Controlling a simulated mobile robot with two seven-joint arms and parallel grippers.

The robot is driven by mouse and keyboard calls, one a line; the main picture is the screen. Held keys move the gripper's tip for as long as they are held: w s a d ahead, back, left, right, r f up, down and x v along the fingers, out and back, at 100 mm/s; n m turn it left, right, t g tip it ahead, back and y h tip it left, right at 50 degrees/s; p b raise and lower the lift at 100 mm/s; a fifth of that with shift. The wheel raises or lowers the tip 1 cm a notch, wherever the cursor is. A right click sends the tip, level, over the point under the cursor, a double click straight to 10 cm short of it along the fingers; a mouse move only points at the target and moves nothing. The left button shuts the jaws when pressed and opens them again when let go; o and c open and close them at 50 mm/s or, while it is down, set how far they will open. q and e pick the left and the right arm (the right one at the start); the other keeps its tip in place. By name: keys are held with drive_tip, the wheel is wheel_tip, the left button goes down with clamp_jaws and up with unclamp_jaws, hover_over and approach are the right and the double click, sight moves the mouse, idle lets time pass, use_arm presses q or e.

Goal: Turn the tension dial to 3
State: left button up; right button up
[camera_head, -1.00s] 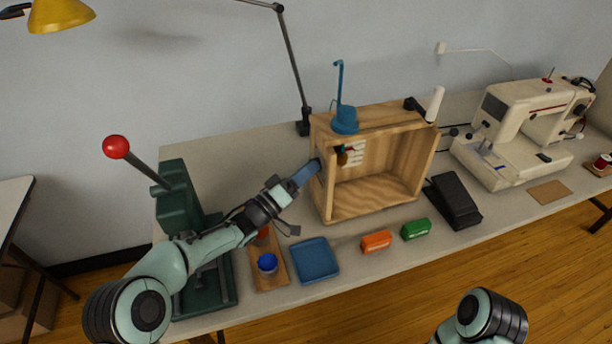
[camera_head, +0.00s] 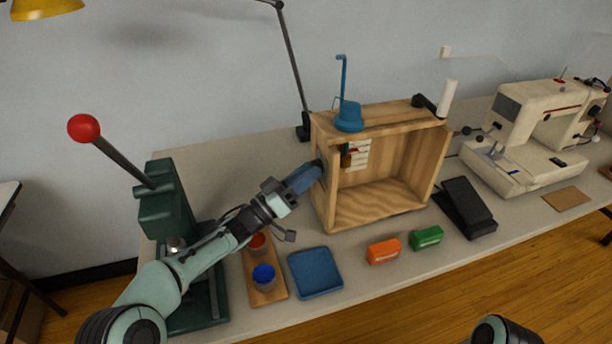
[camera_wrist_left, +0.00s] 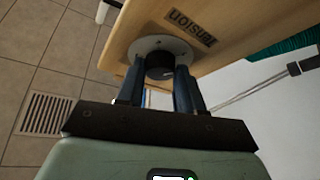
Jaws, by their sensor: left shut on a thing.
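The tension dial (camera_wrist_left: 160,66) is a dark round knob on a pale disc, on the side wall of a wooden box. A dark label on the wood above it reads as "tension", upside down in the left wrist view. The open-fronted wooden box (camera_head: 375,205) stands on the table in the head view. My left gripper (camera_head: 318,172) reaches the box's left side; its blue fingers (camera_wrist_left: 162,92) are shut on the dial, one on each side. The dial's numbers and pointer cannot be read. My right gripper is out of view; only part of that arm shows at the bottom.
A green press (camera_head: 165,215) with a red-knobbed lever stands left. A tray with cups (camera_head: 277,292), a blue tray (camera_head: 315,272), orange block (camera_head: 383,252) and green block (camera_head: 426,238) lie in front. A black pedal (camera_head: 465,208) and sewing machine (camera_head: 520,140) stand right.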

use_arm(q)
drive_tip(key=o, duration=1)
drive_tip(key=shift+a, duration=0.1)
drive_tip(key=shift+o, duration=0.2)
drive_tip(key=shift+r, duration=0.1)
wheel_tip(320, 180, up, 8)
drive_tip(key=shift+p, duration=1.05)
wheel_tip(320, 180, up, 12)
drive_tip(key=p, duration=0.4)
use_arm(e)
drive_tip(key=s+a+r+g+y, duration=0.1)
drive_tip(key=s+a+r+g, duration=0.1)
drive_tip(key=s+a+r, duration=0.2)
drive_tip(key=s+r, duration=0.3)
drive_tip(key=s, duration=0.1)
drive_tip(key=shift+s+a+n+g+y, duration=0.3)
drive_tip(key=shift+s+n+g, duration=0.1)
